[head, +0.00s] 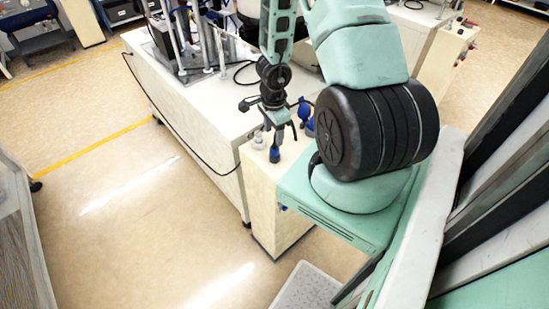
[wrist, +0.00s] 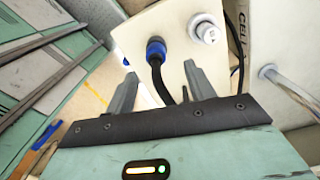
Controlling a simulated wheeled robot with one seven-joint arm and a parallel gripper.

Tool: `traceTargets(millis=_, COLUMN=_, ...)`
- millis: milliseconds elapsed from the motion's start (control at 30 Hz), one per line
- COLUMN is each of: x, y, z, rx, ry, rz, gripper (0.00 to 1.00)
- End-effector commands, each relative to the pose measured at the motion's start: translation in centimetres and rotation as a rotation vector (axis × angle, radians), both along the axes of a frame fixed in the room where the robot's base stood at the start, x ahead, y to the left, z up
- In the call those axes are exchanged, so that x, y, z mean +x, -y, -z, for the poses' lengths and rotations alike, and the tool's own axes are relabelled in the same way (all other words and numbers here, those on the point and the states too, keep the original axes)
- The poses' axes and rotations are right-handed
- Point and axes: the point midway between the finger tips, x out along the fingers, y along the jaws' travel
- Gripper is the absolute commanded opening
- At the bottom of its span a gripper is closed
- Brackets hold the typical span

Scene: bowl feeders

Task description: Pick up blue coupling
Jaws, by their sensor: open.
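The blue coupling (head: 275,154) stands on the top of the pale cabinet in the head view. In the wrist view the blue coupling (wrist: 156,47) has a black hose running from it toward me. My gripper (head: 277,127) is just above the coupling in the head view. In the wrist view my gripper (wrist: 160,70) is open, with one finger on each side of the hose and the coupling just beyond the fingertips. Nothing is held. Whether the fingers touch the hose I cannot tell.
A white fitting (wrist: 206,30) stands close to the right of the coupling on the cabinet top (wrist: 130,38). Another blue part (head: 309,129) is to the right in the head view. A white bench (head: 190,105) with equipment adjoins the cabinet. Open floor lies left.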

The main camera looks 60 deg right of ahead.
Motion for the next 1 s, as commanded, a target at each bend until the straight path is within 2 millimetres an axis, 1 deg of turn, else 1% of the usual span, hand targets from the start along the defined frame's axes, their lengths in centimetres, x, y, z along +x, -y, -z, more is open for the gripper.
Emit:
traceTargets(millis=33, x=0.0, y=0.0, z=1.0, rx=0.001, ry=0.0, rz=0.001, gripper=0.54)
traceTargets(millis=267, x=0.0, y=0.0, z=1.8, rx=0.0, ry=0.001, rz=0.001, gripper=0.54)
traceTargets(millis=367, x=-0.1, y=-0.1, z=2.5, rx=0.0, ry=0.0, rz=0.001, gripper=0.54)
traceTargets(millis=700, x=-0.6, y=-0.4, z=6.4, rx=0.001, ry=0.0, rz=0.001, gripper=0.54)
traceTargets(millis=800, x=-0.6, y=-0.4, z=6.8, rx=0.0, ry=-0.001, rz=0.001, gripper=0.54)
traceTargets(millis=1000, x=-0.6, y=-0.4, z=6.7, rx=0.0, ry=0.0, rz=0.0, gripper=0.54)
